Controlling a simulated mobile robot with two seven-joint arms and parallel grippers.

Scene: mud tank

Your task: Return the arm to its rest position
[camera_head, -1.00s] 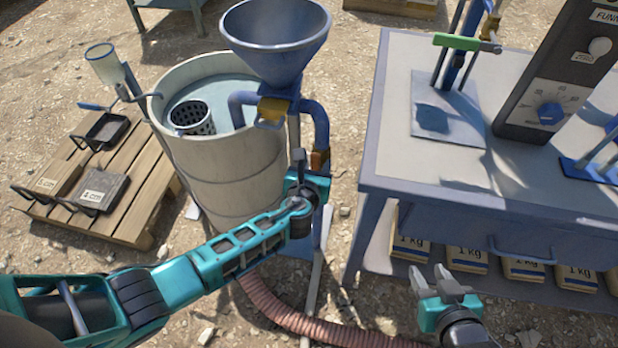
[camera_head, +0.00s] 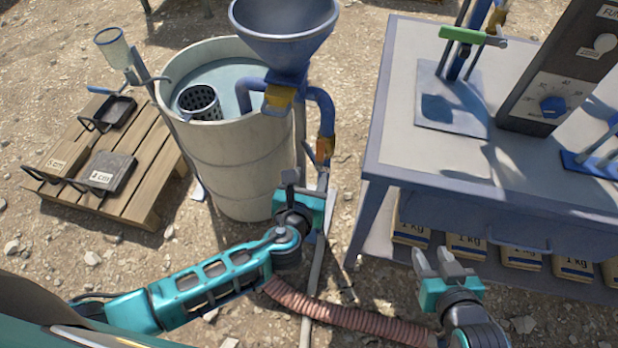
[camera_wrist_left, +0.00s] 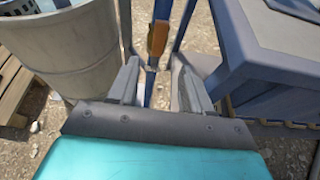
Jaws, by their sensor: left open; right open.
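My left arm comes in from the lower left in the head view. Its teal left gripper (camera_head: 291,180) is in front of the funnel stand, right of the mud tank. In the left wrist view the left gripper (camera_wrist_left: 158,88) shows two grey fingers apart with nothing between them. A blue pipe with an orange handle (camera_wrist_left: 158,38) shows beyond the fingertips. My right gripper (camera_head: 437,262) is at the lower right, in front of the table, with its two fingers apart and empty.
The mud tank (camera_head: 238,165) holds water and a perforated basket (camera_head: 198,102). A blue funnel (camera_head: 284,30) stands beside it. A pallet (camera_head: 140,195) with black trays is at left. The blue-grey table (camera_head: 400,120) fills the right.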

